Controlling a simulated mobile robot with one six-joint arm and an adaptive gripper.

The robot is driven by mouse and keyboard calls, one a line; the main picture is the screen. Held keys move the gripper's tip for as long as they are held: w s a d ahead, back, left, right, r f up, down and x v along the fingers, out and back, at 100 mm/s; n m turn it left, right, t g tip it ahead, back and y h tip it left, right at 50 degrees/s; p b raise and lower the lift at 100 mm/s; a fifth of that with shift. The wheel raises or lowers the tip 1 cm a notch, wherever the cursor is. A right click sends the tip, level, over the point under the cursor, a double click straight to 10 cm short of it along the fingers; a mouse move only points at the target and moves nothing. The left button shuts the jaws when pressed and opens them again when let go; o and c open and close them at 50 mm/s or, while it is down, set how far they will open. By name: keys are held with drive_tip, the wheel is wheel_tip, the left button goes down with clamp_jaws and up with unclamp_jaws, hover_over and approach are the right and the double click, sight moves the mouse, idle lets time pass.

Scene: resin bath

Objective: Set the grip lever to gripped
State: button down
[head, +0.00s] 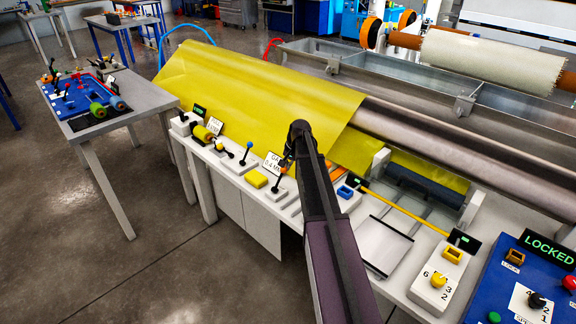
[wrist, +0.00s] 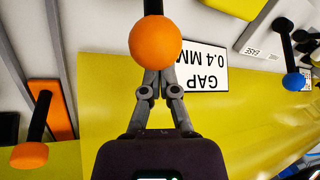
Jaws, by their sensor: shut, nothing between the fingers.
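My gripper (wrist: 160,80) is shut and empty. Its fingertips meet right at an orange ball knob (wrist: 155,41) on a dark lever; touching or just apart, I cannot tell. In the head view this orange-knobbed lever (head: 283,169) stands by the GAP sign, close to the end of my arm. A second orange-knobbed lever (wrist: 28,155) is at the left of the wrist view, beside an orange plate (wrist: 50,108). A blue-knobbed lever (wrist: 284,25) is at the right, near a small label partly reading EASE. No lever is clearly marked as the grip lever.
A GAP 0.4 MM sign (wrist: 205,78) stands just beside the fingers. A yellow sheet (head: 250,90) drapes over the rollers behind. A blue panel (head: 500,285) shows LOCKED.

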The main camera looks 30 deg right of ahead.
drive_tip(key=shift+s+a+r+p, duration=0.5)
drive_tip(key=shift+s+a+r, duration=0.2)
drive_tip(key=shift+s, duration=0.2)
drive_tip(key=shift+s+d+r, duration=0.1)
drive_tip(key=shift+d, duration=0.1)
drive_tip(key=shift+a+r, duration=0.1)
drive_tip(key=shift+a, duration=0.05)
